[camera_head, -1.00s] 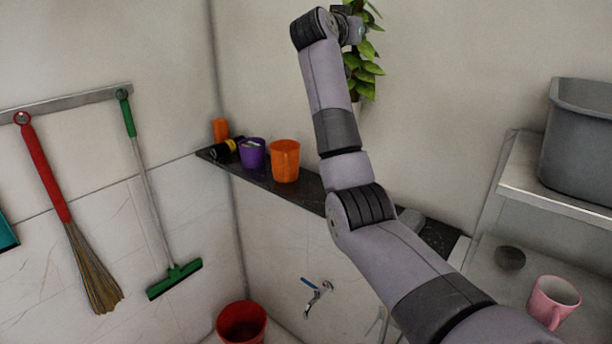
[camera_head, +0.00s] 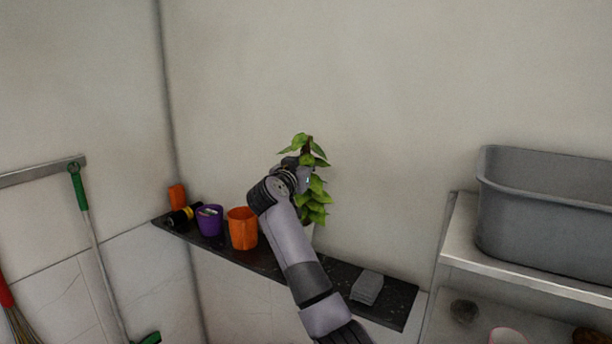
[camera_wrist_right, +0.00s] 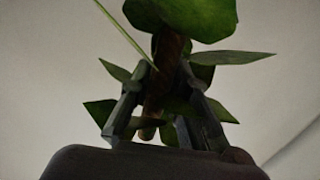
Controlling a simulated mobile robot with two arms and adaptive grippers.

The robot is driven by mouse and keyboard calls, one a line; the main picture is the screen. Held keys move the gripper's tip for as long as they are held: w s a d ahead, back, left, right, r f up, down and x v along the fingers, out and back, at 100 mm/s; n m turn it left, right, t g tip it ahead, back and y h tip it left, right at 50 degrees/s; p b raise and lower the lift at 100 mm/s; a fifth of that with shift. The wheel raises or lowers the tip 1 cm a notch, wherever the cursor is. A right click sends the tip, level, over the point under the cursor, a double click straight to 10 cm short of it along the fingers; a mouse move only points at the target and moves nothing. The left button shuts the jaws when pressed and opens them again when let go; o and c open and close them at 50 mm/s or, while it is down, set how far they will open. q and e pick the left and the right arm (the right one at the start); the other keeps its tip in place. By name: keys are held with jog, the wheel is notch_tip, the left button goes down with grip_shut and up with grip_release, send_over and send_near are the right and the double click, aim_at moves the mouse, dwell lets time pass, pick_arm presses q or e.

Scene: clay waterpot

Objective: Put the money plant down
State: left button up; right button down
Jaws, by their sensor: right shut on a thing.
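The money plant (camera_head: 316,205) is a leafy green plant at the dark wall ledge (camera_head: 388,307). A pale pot shows partly below its leaves, half hidden behind my right arm. I cannot tell whether the pot touches the ledge. My right gripper (camera_head: 303,178) is at the plant's upper stem. In the right wrist view, the two fingers of my right gripper (camera_wrist_right: 168,112) are shut around the brown stem (camera_wrist_right: 160,75), with green leaves above and around them. My left gripper is not in view.
On the ledge left of the plant stand an orange cup (camera_head: 242,229), a purple cup (camera_head: 209,221) and a small orange item (camera_head: 177,195). A grey block (camera_head: 367,287) lies to the right. A grey tub (camera_head: 545,220) sits on a shelf at right.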

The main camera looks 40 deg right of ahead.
notch_tip(320, 180, down, 4)
jog(key=shift+r+p, duration=0.2)
jog(key=shift+p, duration=0.25)
jog(key=c, duration=2)
grip_release()
jog(key=shift+f, duration=0.3)
jog(key=o, duration=0.5)
jog(key=shift+s+a+r, duration=0.1)
